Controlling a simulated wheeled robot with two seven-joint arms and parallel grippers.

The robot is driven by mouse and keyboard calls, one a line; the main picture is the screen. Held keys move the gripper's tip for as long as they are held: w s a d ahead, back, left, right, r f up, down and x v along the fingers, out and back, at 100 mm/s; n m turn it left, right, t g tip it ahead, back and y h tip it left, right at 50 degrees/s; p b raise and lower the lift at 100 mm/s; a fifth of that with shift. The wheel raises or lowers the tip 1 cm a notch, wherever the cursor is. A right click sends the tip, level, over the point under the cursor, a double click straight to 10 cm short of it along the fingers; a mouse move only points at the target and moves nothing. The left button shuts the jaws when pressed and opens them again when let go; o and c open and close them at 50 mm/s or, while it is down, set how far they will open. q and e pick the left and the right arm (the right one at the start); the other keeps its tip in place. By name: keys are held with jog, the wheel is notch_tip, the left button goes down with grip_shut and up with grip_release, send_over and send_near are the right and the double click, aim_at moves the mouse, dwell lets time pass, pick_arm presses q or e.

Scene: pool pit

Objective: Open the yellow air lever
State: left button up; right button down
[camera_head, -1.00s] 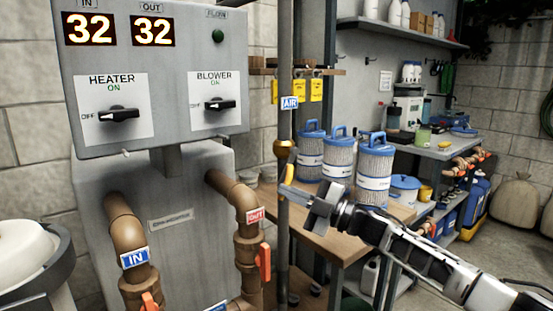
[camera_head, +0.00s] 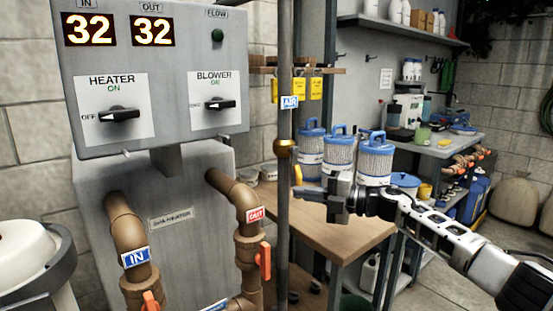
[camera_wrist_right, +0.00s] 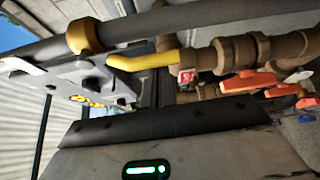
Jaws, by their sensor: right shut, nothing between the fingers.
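The yellow air lever (camera_head: 298,174) hangs from a brass valve (camera_head: 284,148) on the vertical grey pipe, below the blue AIR label (camera_head: 289,102). It stands a little to the right of the pipe. My right gripper (camera_head: 299,192) is shut and empty, with its tip at the lever's lower end; whether they touch I cannot tell. In the right wrist view the yellow lever (camera_wrist_right: 145,62) reaches out from the valve (camera_wrist_right: 88,37), just beyond the shut fingers (camera_wrist_right: 160,88). My left gripper is not in view.
A grey heater cabinet (camera_head: 150,180) with brown pipes and orange valve handles stands left of the air pipe. A wooden table (camera_head: 345,232) with blue-topped filter cartridges (camera_head: 340,152) is behind my right arm. Shelves with bottles stand at the back right.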

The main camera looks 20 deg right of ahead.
pick_arm(q)
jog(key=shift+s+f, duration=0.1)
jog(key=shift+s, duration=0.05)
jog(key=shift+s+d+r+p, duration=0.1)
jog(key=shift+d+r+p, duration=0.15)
jog(key=shift+p, duration=0.25)
pick_arm(e)
jog(key=s+d, duration=0.4)
jog(key=s, duration=0.4)
jog(key=shift+s+d, duration=0.15)
jog(key=shift+s, duration=0.05)
